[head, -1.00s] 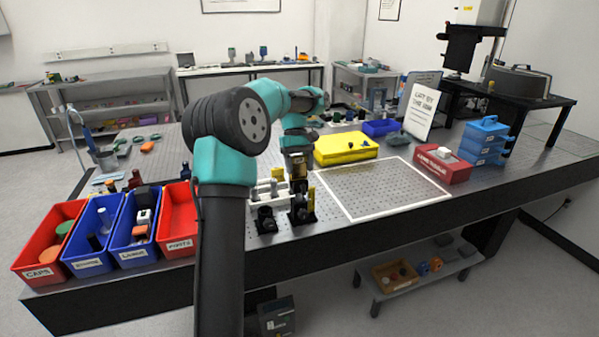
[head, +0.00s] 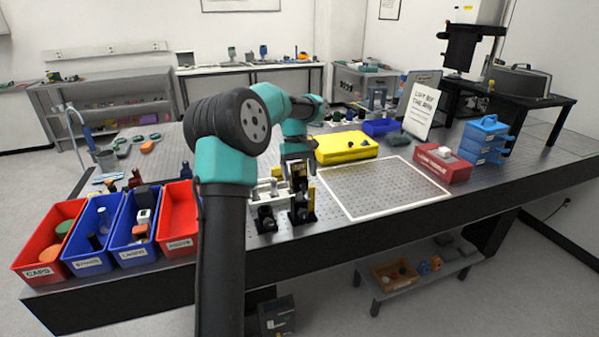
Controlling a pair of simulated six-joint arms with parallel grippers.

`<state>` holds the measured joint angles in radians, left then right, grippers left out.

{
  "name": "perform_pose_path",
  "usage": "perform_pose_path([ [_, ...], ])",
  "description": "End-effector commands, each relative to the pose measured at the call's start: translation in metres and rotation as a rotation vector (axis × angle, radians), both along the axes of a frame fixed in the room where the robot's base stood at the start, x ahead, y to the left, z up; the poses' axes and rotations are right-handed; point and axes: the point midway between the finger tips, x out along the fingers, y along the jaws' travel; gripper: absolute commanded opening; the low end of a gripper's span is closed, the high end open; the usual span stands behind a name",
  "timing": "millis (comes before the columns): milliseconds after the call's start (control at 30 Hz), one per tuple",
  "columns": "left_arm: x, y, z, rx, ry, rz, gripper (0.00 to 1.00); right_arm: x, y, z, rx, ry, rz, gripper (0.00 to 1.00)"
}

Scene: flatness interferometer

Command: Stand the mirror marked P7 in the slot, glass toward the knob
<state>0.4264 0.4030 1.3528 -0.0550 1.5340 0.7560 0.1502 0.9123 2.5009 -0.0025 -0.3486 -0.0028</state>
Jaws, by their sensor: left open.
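My left arm reaches over the front of the optical table (head: 345,236). My left gripper (head: 298,183) points down and is open, just above the black mounts near the table's front edge. One black mount (head: 302,210) stands right below the gripper, and another black mount (head: 265,219) stands to its left. Silvery bars lie behind them. A small yellow piece shows beside the fingers. I cannot make out a P7 mark, a mirror's glass side, or the slot; the gripper and mounts hide part of this spot. My right gripper is not in view.
A white-framed area (head: 385,190) right of the mounts is clear. A yellow case (head: 346,147) lies behind it, and a red box (head: 444,166) and blue drawers (head: 484,140) stand right. Red and blue bins (head: 92,262) line the left front edge.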

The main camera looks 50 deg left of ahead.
Motion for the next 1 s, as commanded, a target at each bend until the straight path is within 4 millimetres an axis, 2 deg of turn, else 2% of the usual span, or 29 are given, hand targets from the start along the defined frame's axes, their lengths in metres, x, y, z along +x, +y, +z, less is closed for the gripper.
perform_pose_path([
  [200, 0.000, 0.000, 0.002, 0.001, 0.000, 0.000, 0.81, 0.000, 0.000, 0.000, 0.000, 0.000, 0.000, 0.59],
  [367, 0.002, 0.004, 0.012, 0.001, -0.001, 0.000, 0.81, 0.000, 0.000, 0.000, 0.000, 0.000, 0.000, 0.59],
  [1000, 0.016, 0.034, 0.093, 0.001, -0.002, 0.000, 0.81, 0.000, 0.000, 0.000, 0.000, 0.000, 0.000, 0.59],
])
